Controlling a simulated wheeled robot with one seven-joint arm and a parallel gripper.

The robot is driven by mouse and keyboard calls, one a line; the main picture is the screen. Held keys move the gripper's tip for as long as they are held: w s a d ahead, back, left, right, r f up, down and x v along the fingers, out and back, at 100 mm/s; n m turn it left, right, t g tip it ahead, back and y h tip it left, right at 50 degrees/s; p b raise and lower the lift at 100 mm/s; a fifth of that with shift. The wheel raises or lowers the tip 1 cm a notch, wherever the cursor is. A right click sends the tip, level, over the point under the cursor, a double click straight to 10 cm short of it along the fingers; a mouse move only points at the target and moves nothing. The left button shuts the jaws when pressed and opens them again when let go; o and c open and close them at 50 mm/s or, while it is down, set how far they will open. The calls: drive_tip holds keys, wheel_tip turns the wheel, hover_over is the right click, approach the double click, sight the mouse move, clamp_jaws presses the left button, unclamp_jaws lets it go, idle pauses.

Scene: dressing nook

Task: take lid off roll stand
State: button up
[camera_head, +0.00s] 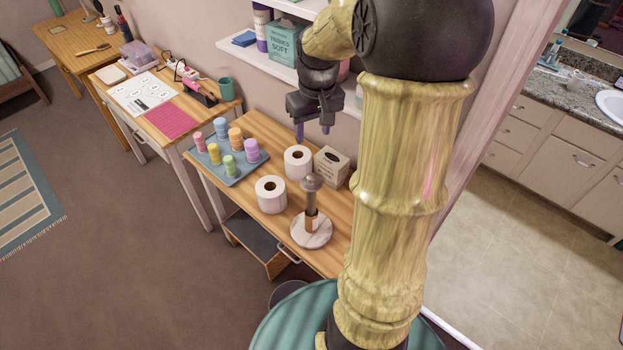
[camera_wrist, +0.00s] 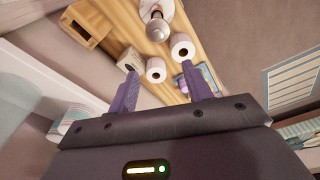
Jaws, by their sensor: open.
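The roll stand (camera_head: 311,222) stands upright on the wooden table, with a round pale marble base and a dark post. Its grey knobbed lid (camera_head: 312,182) sits on top of the post. In the wrist view the lid (camera_wrist: 158,28) shows at the top, beyond the fingers. My gripper (camera_head: 312,132) is open and empty, above the back of the table and higher than the lid. Its two purple fingers (camera_wrist: 160,90) point toward the table, with nothing between them close by. The gripper is apart from the stand.
Two white toilet rolls (camera_head: 270,194) (camera_head: 297,162) stand left of and behind the stand. A tissue box (camera_head: 331,167) stands behind it. A blue tray (camera_head: 231,165) holds several coloured rolls at the table's left. Wall shelves (camera_head: 262,56) are close behind my gripper.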

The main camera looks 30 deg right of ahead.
drive_tip(key=p, duration=0.2)
hover_over(312, 176)
drive_tip(key=f, duration=1.1)
drive_tip(key=shift+a+f, duration=0.25)
drive_tip(key=f, duration=0.2)
drive_tip(key=f+p, duration=0.1)
drive_tip(key=f, duration=0.1)
drive_tip(key=shift+d+f, duration=0.2)
drive_tip(key=shift+f, duration=0.1)
drive_tip(key=shift+w+f, duration=0.15)
drive_tip(key=shift+f, duration=0.2)
drive_tip(key=shift+s+a, duration=0.1)
drive_tip(key=shift+s, duration=0.1)
drive_tip(key=c, duration=1.1)
